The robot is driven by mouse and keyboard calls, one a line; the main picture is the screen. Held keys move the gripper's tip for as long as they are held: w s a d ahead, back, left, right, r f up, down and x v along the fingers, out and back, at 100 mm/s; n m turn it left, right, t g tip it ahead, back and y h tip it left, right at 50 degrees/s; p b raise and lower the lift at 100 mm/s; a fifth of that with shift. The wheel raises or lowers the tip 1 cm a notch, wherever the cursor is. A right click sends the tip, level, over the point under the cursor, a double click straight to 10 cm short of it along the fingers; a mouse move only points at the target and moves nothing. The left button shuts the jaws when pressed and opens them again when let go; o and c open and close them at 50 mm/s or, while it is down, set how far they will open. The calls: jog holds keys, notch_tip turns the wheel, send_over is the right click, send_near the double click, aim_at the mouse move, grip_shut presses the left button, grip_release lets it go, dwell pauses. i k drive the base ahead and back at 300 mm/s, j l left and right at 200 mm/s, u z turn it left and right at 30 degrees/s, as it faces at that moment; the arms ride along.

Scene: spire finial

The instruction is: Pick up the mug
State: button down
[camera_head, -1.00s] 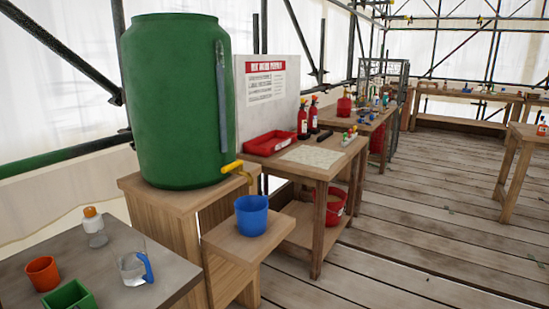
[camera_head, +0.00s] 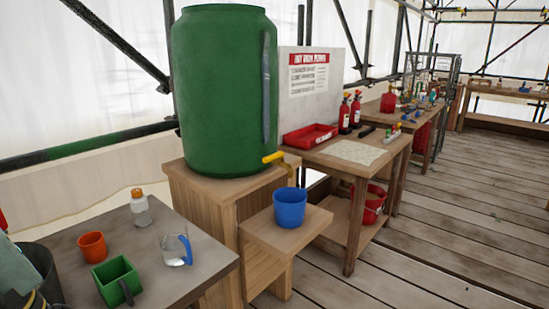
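A clear mug with a blue handle (camera_head: 172,249) stands upright near the right edge of the grey-topped table at lower left. A green square vessel with a dark handle (camera_head: 112,280) stands to its left, nearer the camera. An orange cup (camera_head: 92,246) stands behind the green one. Which of these the task calls the mug I cannot tell. My gripper is not identifiable in this view.
The grey-topped table (camera_head: 205,272) also holds a bottle with an orange cap (camera_head: 140,208). Dark and pale items crowd the lower left corner. A large green barrel (camera_head: 222,95) with a yellow tap stands behind, with a blue bucket (camera_head: 290,207) below. Plank floor lies clear at right.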

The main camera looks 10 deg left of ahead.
aim_at(293, 205)
jog(key=u, duration=1.35)
jog(key=z, duration=0.4)
jog(key=l+z, duration=0.1)
jog(key=z, duration=0.35)
jog(key=i+z, duration=0.1)
jog(key=z, duration=0.7)
jog(key=i, duration=0.6)
jog(key=i+j+z, duration=0.1)
jog(key=i, duration=0.55)
jog(key=j, duration=0.25)
jog(key=i, duration=0.05)
